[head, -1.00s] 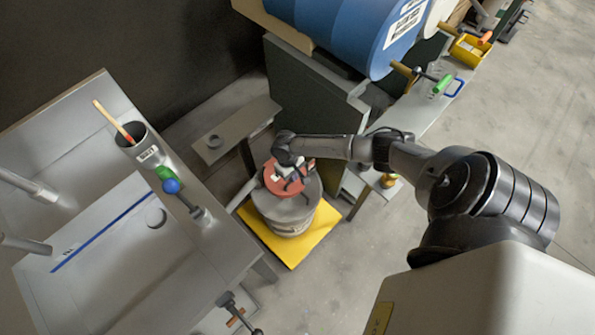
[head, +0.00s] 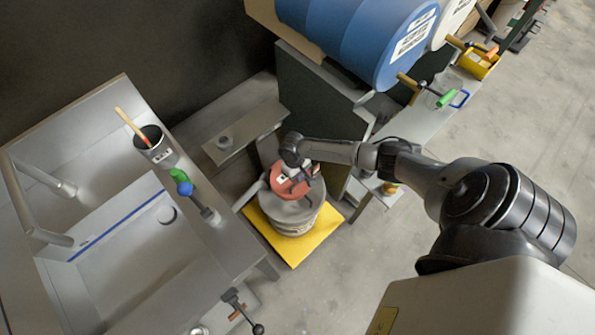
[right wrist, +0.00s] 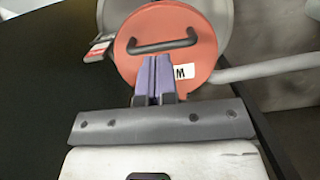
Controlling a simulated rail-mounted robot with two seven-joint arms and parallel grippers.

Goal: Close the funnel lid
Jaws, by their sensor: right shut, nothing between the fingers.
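The funnel lid (head: 278,183) is a round red disc over the grey funnel top (head: 300,212) of the drum on the yellow platform. In the right wrist view the lid (right wrist: 138,28) shows face-on, with a black bar handle and a white "M" label. The grey rim (right wrist: 222,14) shows beyond its upper edge. I cannot tell whether the lid lies flat or is tilted. My right gripper (head: 304,178) is at the lid. In the right wrist view its fingers (right wrist: 153,62) are shut and empty, overlapping the lid below the handle; contact is unclear. My left gripper is not in view.
A large blue drum (head: 365,35) lies on a stand behind. A narrow grey shelf (head: 245,130) is near the lidded drum. Open floor lies to the right.

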